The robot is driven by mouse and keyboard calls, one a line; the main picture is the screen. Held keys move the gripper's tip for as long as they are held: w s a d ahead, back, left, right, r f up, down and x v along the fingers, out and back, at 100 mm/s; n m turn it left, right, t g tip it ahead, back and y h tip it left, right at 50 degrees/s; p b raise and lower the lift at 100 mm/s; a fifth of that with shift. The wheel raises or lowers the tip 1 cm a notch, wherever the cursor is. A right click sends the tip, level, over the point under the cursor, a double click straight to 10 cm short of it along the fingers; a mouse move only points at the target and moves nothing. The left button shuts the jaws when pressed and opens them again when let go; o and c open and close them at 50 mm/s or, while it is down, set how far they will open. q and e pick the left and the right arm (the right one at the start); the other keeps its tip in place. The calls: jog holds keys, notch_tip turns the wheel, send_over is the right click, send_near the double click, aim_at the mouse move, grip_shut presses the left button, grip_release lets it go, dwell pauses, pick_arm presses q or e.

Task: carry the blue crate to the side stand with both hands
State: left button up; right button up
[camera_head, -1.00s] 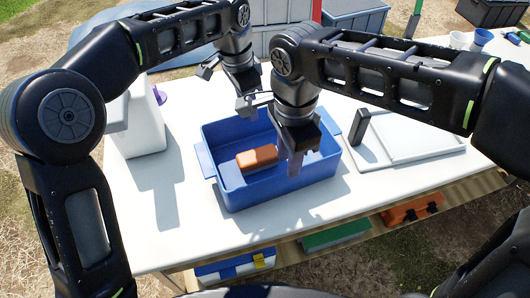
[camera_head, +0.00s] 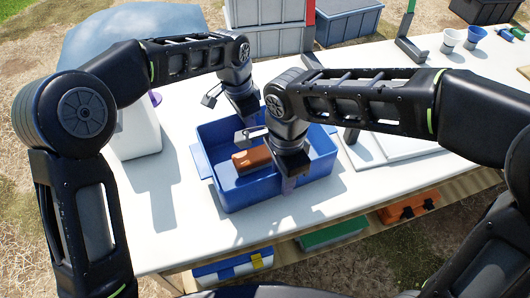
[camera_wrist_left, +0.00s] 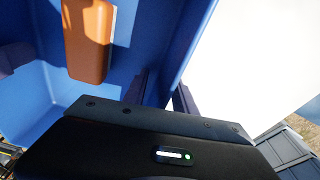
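The blue crate (camera_head: 235,196) stands on the white table with an orange block (camera_head: 252,159) inside it. In the left wrist view, the crate's blue wall (camera_wrist_left: 190,40) and the orange block (camera_wrist_left: 88,42) show close up. My left gripper (camera_head: 246,118) is at the crate's far wall. In the left wrist view its fingers (camera_wrist_left: 163,95) are apart, one on each side of the wall. My right gripper (camera_head: 288,184) is low at the near wall, toward the right; its finger gap is hidden. I cannot make out the side stand.
A white container (camera_head: 138,133) stands left of the crate. A white tray (camera_head: 400,146) lies to the right. Grey bins (camera_head: 345,22) stand behind the table. Two cups (camera_head: 475,36) are at the far right. The table front (camera_head: 210,228) is clear.

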pick_arm(q)
jog(key=shift+c, duration=0.4)
pick_arm(e)
jog(key=shift+c, duration=0.4)
pick_arm(q)
grip_shut()
pick_arm(e)
grip_shut()
jog(key=shift+r, duration=0.1)
